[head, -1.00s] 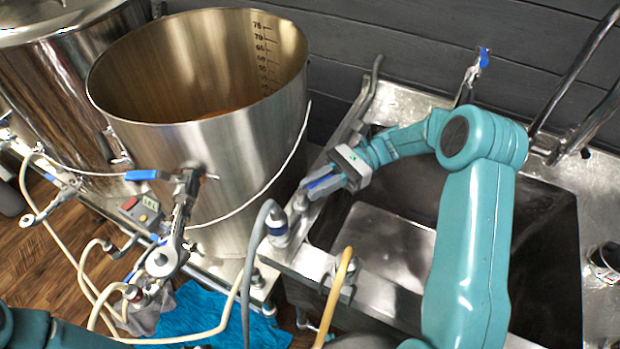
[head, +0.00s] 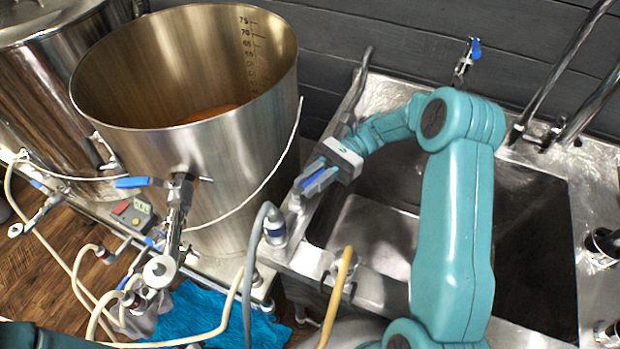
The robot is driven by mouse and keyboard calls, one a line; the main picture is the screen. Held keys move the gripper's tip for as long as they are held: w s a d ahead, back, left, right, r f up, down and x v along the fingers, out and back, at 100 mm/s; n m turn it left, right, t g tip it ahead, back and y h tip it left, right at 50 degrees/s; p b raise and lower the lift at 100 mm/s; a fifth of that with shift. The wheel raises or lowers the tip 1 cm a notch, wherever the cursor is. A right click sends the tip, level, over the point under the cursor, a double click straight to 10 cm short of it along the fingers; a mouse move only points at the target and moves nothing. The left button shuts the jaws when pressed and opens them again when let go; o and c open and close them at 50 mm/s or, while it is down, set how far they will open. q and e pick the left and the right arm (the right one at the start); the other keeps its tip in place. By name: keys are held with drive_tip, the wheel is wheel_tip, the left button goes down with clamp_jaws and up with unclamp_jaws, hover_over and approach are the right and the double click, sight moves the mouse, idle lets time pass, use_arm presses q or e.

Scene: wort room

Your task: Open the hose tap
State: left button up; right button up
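The hose tap (head: 297,198) is a small metal fitting on the left rim of the sink. A grey hose with a dark blue and white collar (head: 275,232) stands beside it. A blue lever (head: 318,182) shows at the tap, among the fingers of my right gripper (head: 312,178). The fingers point down and left and partly hide the lever. I cannot tell whether they clamp it or only lie around it. My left gripper is out of view; only teal arm parts show at the lower left.
A large steel pot (head: 220,150) with a blue-handled valve (head: 178,190) stands left of the sink (head: 535,270). A yellow hose (head: 338,290) hangs on the sink's front left edge. Another blue-handled tap (head: 468,58) is behind the sink. A blue cloth (head: 225,318) lies low.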

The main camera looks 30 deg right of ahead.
drive_tip(key=o, duration=0.4)
drive_tip(key=d, duration=0.2)
drive_tip(key=w+d, duration=0.1)
drive_tip(key=d, duration=0.4)
drive_tip(key=shift+w+d, duration=0.15)
drive_tip(key=shift+d, duration=0.05)
